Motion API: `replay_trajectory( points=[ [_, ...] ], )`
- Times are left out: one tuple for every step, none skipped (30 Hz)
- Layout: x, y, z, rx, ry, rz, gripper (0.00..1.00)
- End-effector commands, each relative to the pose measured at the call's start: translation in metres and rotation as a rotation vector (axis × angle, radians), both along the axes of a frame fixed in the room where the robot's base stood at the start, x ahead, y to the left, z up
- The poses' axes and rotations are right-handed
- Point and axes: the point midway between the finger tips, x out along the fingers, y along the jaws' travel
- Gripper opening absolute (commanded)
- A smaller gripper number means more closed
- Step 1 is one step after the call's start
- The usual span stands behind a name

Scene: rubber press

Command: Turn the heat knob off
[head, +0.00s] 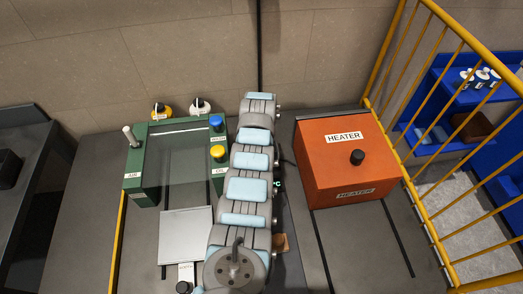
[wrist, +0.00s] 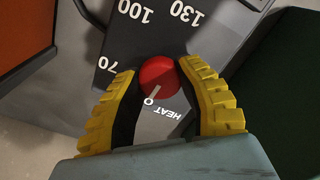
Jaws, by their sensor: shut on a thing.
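The red heat knob (wrist: 159,76) sits on a dark grey panel in the wrist view, beside a white "HEAT" label and the marks 0, 70, 100 and 130. A pale pointer line on the knob runs toward the 0 mark. My gripper (wrist: 160,70) has its two yellow ribbed fingers on either side of the knob, shut on it. In the head view my arm covers the knob and the gripper, so neither shows there.
A yellow railing (head: 436,225) bounds the right side.

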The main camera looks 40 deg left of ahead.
Motion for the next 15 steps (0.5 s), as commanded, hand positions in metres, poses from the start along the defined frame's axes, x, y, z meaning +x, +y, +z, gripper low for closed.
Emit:
replay_trajectory(
  points=[
    [-0.0004, -0.0005, -0.0012, 0.0, 0.001, 0.018, 0.01],
    [-0.0003, -0.0006, -0.0013, 0.0, 0.001, 0.029, 0.01],
    [-0.0001, -0.0009, -0.0013, 0.0, 0.001, 0.042, 0.01],
    [0.0, -0.0011, -0.0014, 0.0, 0.001, 0.049, 0.01],
    [0.0, -0.0012, -0.0015, -0.001, 0.001, 0.056, 0.01],
    [-0.0001, -0.0012, -0.0016, -0.001, 0.001, 0.066, 0.01],
    [-0.0002, -0.001, -0.0017, -0.001, 0.001, 0.071, 0.01],
    [-0.0003, -0.0009, -0.0018, -0.001, 0.001, 0.076, 0.01],
    [-0.0005, -0.0008, -0.002, -0.001, 0.002, 0.08, 0.01],
    [-0.0006, -0.0007, -0.0021, -0.002, 0.002, 0.083, 0.01],
    [-0.0006, -0.0007, -0.0021, -0.002, 0.002, 0.085, 0.01],
    [-0.0007, -0.0007, -0.0022, -0.002, 0.002, 0.087, 0.01],
    [-0.0008, -0.0007, -0.0023, -0.002, 0.002, 0.088, 0.01],
    [-0.0007, -0.0006, -0.0023, -0.002, 0.002, 0.089, 0.01],
    [-0.0008, -0.0006, -0.0024, -0.002, 0.002, 0.089, 0.01]
  ],
)
